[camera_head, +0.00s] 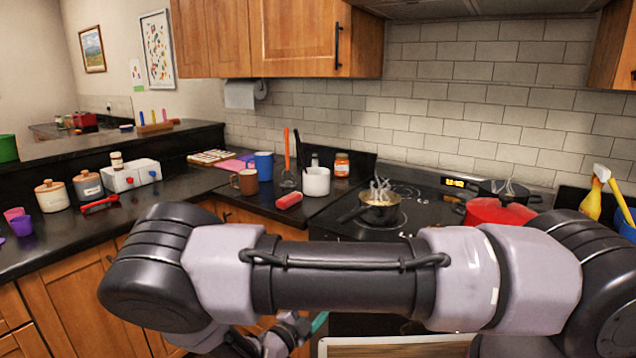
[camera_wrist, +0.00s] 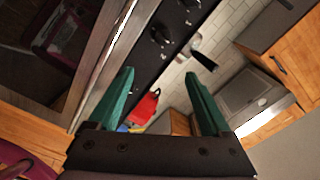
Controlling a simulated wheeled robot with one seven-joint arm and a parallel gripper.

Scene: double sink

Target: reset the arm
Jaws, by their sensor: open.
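My arm crosses the lower part of the head view, bent, with its wrist low near the middle. My gripper shows in the wrist view (camera_wrist: 160,98) with two green fingers spread apart and nothing between them. In the wrist view the fingers stand in front of the stove area, and no contact with anything shows.
A steaming pan (camera_head: 378,208) sits on the stove (camera_head: 415,232), with a red pot (camera_head: 497,212) to its right. A white crock (camera_head: 316,181), mugs and jars stand on the dark counter (camera_head: 60,243).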

